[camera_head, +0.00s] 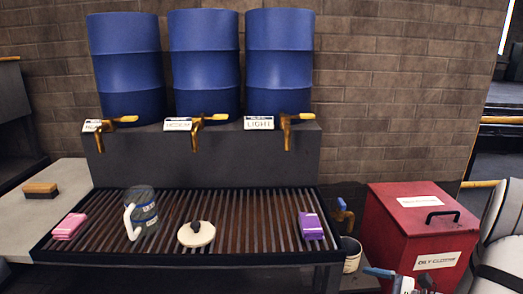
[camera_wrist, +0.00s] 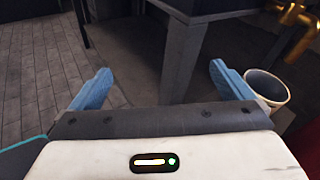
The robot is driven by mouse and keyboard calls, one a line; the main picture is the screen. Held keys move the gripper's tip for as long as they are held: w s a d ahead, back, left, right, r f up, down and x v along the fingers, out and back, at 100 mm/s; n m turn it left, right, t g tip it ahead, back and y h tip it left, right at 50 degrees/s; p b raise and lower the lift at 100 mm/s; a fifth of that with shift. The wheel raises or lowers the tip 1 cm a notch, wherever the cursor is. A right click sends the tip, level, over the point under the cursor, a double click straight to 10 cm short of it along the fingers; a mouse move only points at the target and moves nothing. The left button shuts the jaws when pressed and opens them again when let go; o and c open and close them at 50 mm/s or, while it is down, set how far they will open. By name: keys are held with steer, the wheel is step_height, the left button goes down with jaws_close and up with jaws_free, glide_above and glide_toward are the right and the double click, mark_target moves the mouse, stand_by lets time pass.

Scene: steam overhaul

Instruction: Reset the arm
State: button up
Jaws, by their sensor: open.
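My gripper (camera_wrist: 162,88) is open and empty in the wrist view. In the head view a part of my gripper (camera_head: 400,280) shows at the bottom right, in front of the red box and low beside the bench. Most of my arm is out of that view.
A slatted bench (camera_head: 262,258) holds a pink block (camera_head: 69,227), a dark jug (camera_head: 145,210) with a white handle, a round lid (camera_head: 196,234) and a purple block (camera_head: 311,226). Brass taps sit above. A red box (camera_head: 415,240) and a bucket (camera_wrist: 267,88) stand close to my gripper.

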steer(key=s+a+r+n+g+h+p, duration=0.3)
steer(key=s+a+r+n+g+p, duration=0.25)
steer(key=r, duration=0.35)
steer(key=s+a+r+n+g+h+p, duration=0.2)
steer(key=s+a+r+n+g+p, duration=0.2)
steer(key=a+r+n+p, duration=0.45)
steer(key=s+r+n+t+h+p, duration=0.1)
steer(key=s+r+n+h+p, duration=0.1)
steer(key=r, duration=0.6)
steer(key=s+d+r+n+t+h+p, duration=0.1)
steer(key=s+r+n+t+h+p, duration=0.1)
steer(key=r+n+h+p, duration=0.3)
step_height(320, 180, up, 4)
steer(key=shift+s+d+f+n+h, duration=0.15)
steer(key=shift+s+d+n+h, duration=0.15)
steer(key=shift+s+n+h, duration=0.4)
